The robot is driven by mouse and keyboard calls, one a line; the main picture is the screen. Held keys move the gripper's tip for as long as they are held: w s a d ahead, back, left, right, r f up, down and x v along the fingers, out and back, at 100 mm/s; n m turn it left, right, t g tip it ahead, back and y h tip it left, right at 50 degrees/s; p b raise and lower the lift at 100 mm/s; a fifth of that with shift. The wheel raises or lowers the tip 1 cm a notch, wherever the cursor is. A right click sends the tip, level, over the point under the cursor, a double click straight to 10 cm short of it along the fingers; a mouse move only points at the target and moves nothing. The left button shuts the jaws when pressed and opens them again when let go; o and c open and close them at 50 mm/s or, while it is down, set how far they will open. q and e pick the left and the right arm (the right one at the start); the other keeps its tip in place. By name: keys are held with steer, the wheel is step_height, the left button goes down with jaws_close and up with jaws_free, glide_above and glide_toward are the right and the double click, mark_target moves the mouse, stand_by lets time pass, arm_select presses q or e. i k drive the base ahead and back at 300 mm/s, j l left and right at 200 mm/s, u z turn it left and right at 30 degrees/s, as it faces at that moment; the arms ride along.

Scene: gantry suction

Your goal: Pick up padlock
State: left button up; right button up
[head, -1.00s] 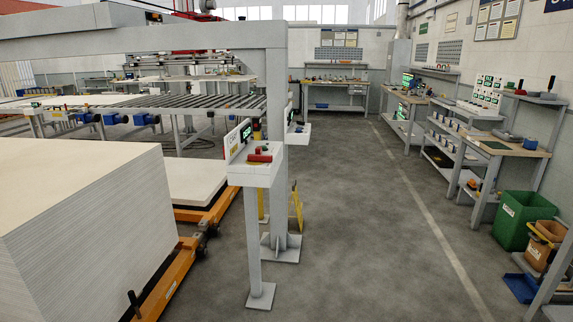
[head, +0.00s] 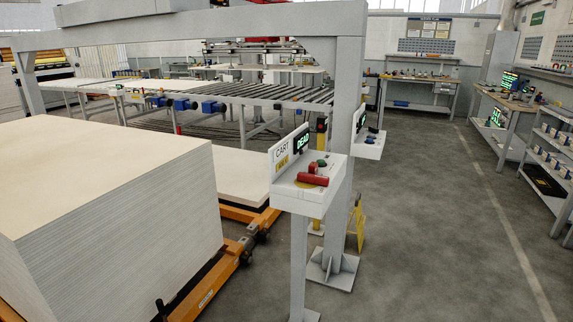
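I cannot make out a padlock for certain. A red object (head: 313,179) lies on the shelf of the white control box (head: 312,201); it is too small to tell what it is. A small red part (head: 312,167) and a green part (head: 322,162) sit behind it. The box's sign reads "CART" and its small screen reads "DEAD". Neither of my grippers is in view.
A tall stack of pale sheets (head: 110,200) on an orange cart (head: 225,270) fills the left. A grey gantry post (head: 345,150) stands behind the control box, with a second box (head: 369,145). Open floor (head: 440,220) lies to the right; shelves (head: 550,170) line the right wall.

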mark_target(313, 167)
steer(key=i+l+u, duration=0.35)
steer(key=l+u, duration=0.15)
steer(key=i+l+u, duration=0.25)
steer(key=l+u, duration=0.25)
steer(key=l, duration=0.15)
steer(key=l+u, duration=0.25)
steer(key=l, duration=0.15)
steer(key=i, duration=0.05)
